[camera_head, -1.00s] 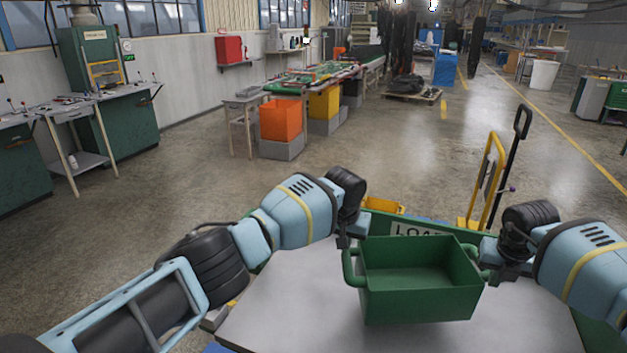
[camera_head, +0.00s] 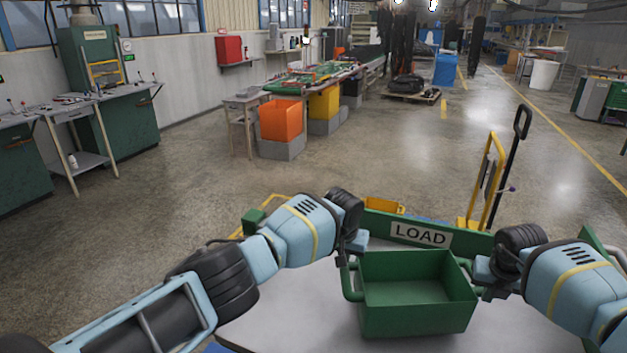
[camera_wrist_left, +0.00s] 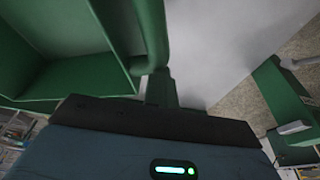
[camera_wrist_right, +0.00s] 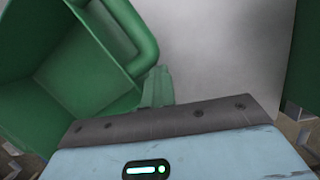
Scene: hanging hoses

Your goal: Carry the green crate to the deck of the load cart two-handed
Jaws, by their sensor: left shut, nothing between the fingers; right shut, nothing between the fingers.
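The green crate (camera_head: 418,320) is open-topped, looks empty and is roughly level, with a looped handle at each side. It is over the pale deck (camera_head: 290,310) of the load cart, in front of the LOAD board (camera_head: 420,236). I cannot tell whether its bottom touches the deck. My left gripper (camera_head: 350,252) is shut at the left handle (camera_wrist_left: 153,35). My right gripper (camera_head: 481,272) is shut at the right handle (camera_wrist_right: 128,30). Neither has the handle pinched between its fingers. The fingertips are partly hidden by the handles and wrists.
The cart has a green end board and a green post (camera_head: 253,220) at its left. A yellow and black hand truck (camera_head: 490,185) stands beyond it. Bare deck shows left of the crate. The floor beyond is mostly clear.

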